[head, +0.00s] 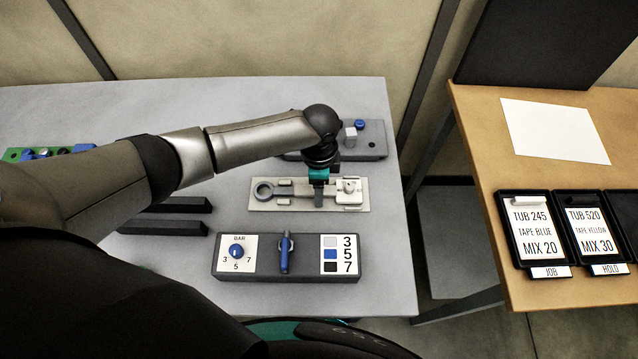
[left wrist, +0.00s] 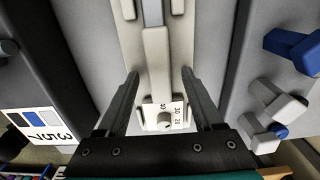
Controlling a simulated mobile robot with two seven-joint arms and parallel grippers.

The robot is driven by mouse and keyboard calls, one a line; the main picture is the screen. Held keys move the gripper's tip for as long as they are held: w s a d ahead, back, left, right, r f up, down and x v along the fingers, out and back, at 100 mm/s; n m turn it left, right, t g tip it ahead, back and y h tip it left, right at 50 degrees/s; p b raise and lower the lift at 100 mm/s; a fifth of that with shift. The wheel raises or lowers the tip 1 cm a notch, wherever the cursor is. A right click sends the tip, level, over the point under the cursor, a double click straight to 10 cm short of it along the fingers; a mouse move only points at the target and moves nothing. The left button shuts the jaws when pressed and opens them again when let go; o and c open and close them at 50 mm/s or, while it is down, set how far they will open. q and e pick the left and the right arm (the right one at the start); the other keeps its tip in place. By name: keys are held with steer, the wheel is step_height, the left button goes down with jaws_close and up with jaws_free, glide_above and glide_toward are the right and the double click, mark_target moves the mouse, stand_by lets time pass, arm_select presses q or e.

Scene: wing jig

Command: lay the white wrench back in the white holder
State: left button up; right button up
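The wrench (head: 302,189), pale with a grey ring end at left, lies along the off-white holder plate (head: 285,207) between small raised cradles. Its pale handle (left wrist: 156,62) and grey shaft also show in the left wrist view. A white block with a small knob and the numbers 10, 20, 30 (left wrist: 163,116) sits at the handle's end. My left gripper (head: 319,200) is low over the plate. In the left wrist view its fingers (left wrist: 160,80) are apart, one on each side of the handle, with visible gaps. My right gripper is not in view.
In front is a dark panel (head: 300,273) with a BAR knob, a blue lever and a 3-5-7 chart. Behind is a grey block (head: 372,142) with blue and white knobs. Dark bars (head: 165,227) lie at left. A wooden desk (head: 490,130) with signs stands at right.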

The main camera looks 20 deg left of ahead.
arm_select(q)
step_height(320, 180, up, 15)
steer(key=p, duration=0.2)
stand_by(0.6)
steer(key=shift+r, duration=0.1)
